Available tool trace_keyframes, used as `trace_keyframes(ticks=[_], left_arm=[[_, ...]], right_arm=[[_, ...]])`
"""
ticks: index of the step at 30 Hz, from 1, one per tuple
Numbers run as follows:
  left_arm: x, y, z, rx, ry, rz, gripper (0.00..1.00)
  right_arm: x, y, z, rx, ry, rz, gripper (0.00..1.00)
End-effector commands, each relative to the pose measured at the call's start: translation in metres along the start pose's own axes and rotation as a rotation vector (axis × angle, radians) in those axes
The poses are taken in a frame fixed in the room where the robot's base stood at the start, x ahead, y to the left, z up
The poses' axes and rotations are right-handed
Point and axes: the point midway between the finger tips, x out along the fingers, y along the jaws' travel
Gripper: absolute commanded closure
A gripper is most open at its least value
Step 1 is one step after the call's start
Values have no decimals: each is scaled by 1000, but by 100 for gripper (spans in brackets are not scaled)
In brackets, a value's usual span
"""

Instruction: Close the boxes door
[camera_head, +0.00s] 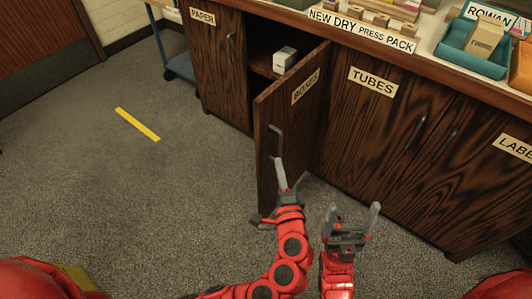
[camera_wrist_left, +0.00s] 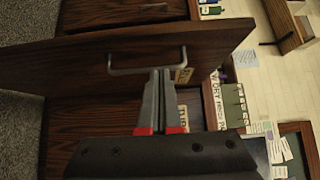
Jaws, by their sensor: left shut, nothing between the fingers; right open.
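The dark wooden door labelled BOXES (camera_head: 290,110) stands ajar, swung out from its cabinet opening. A bar handle (camera_head: 274,140) is on its outer face; the handle also shows in the left wrist view (camera_wrist_left: 112,69). My left gripper (camera_head: 279,162) is shut and empty, with its fingertips at the lower part of the handle. In the left wrist view my left gripper (camera_wrist_left: 160,72) has both fingers together, overlapping the handle bar; I cannot tell if they touch it. My right gripper (camera_head: 351,213) is open and empty, right of the door and in front of the TUBES door.
A small white box (camera_head: 285,60) sits on a shelf inside the open cabinet. The PAPER door (camera_head: 215,55) and TUBES door (camera_head: 365,130) are shut. The countertop (camera_head: 430,58) holds trays and blocks. The grey carpet at left is clear, with a yellow strip (camera_head: 138,124).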

Motion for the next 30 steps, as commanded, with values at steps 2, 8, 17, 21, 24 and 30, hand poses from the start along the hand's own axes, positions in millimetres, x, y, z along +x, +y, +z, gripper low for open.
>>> trace_keyframes(ticks=[2, 8, 17, 21, 24, 30], left_arm=[[19, 0, 2, -1, -10, 1, 100], [44, 1, 18, 0, -4, 1, 100], [55, 1, 29, 0, -1, 2, 100], [55, 0, 28, 0, 0, 2, 100], [55, 0, 28, -1, 1, 1, 100], [55, 0, 30, 0, 18, 1, 100]], right_arm=[[-1, 0, 0, 0, 0, 0, 14], [-2, 0, 0, 0, 0, 0, 14], [-2, 0, 0, 0, 0, 0, 14], [-2, 0, 0, 0, 0, 0, 14], [-2, 0, 0, 0, 0, 0, 14], [0, 0, 0, 0, 0, 0, 14]])
